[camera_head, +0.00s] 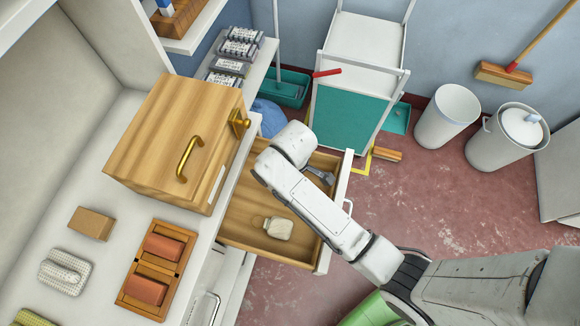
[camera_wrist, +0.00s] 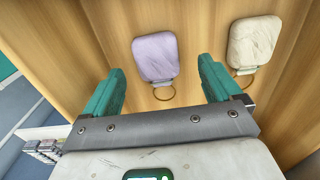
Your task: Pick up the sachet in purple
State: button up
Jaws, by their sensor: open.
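A pale purple sachet (camera_wrist: 156,57) with a ring at its end lies on the wooden bottom of the open drawer (camera_head: 244,227). In the wrist view it shows ahead of my gripper (camera_wrist: 161,83), between the two green fingers and apart from them. My gripper is open and empty. A cream sachet (camera_wrist: 254,44), also with a ring, lies to its right; the head view shows this cream sachet (camera_head: 278,228) too. In the head view my arm hides the purple sachet and most of my gripper.
A wooden box with a brass handle (camera_head: 178,140) stands on the white counter (camera_head: 105,212) left of the drawer. A wooden tray (camera_head: 157,265) with reddish blocks is on the counter. The drawer's white front (camera_head: 336,208) stands up on the right. A white-and-green cart (camera_head: 352,118) is behind.

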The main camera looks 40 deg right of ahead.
jog(key=shift+w+d+f, duration=0.1)
jog(key=shift+w+f, duration=0.05)
jog(key=shift+f, duration=0.85)
jog(key=shift+w+f, duration=0.1)
jog(key=shift+f, duration=0.85)
jog(key=c, duration=1.1)
